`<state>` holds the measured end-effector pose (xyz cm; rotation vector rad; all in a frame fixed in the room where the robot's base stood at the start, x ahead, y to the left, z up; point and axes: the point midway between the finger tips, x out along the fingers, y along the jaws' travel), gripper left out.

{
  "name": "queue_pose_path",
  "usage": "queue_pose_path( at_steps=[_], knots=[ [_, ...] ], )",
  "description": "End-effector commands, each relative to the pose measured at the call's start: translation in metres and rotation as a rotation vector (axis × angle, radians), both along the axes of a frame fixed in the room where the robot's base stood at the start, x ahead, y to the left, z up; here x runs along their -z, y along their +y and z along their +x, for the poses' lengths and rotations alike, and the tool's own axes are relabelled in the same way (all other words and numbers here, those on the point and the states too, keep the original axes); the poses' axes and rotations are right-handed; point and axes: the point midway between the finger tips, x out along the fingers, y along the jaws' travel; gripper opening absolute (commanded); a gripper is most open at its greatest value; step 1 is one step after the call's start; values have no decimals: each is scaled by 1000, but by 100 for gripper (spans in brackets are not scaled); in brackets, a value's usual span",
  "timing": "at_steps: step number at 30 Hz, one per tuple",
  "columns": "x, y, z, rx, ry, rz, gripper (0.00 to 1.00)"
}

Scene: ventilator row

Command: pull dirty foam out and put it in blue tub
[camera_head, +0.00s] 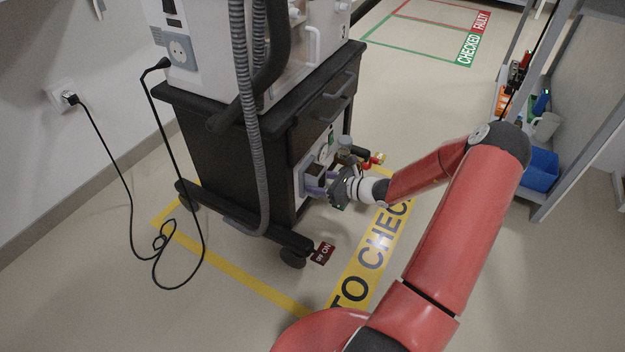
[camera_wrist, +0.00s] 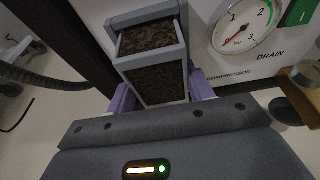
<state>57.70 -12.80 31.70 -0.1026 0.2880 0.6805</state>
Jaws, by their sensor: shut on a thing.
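The dirty foam (camera_wrist: 155,82) is dark brown and speckled. It sits in a grey frame (camera_wrist: 183,60) that stands out from a grey housing on the compressor panel, with foam showing at its front and open top. In the wrist view, the purple fingers of my gripper (camera_wrist: 162,92) lie on both sides of the frame and are shut on it. In the head view, my gripper (camera_head: 328,189) is at the cart's lower panel, and the foam there is too small to make out. The blue tub (camera_head: 541,170) is at the right, by the shelf.
A pressure gauge (camera_wrist: 245,28) and a green marking are right of the frame, with a brass-coloured fitting (camera_wrist: 308,76) beyond. The black ventilator cart (camera_head: 235,150) has a hanging hose (camera_head: 246,110). Floor between cart and shelf is mostly clear.

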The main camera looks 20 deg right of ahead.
Motion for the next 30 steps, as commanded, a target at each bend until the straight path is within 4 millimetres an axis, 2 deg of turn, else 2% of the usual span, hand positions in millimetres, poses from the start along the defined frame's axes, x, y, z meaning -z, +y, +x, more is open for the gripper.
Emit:
queue_pose_path(
  at_steps=[30],
  knots=[
    [-1, -13, -16, 0, -1, 0, 25]
  ],
)
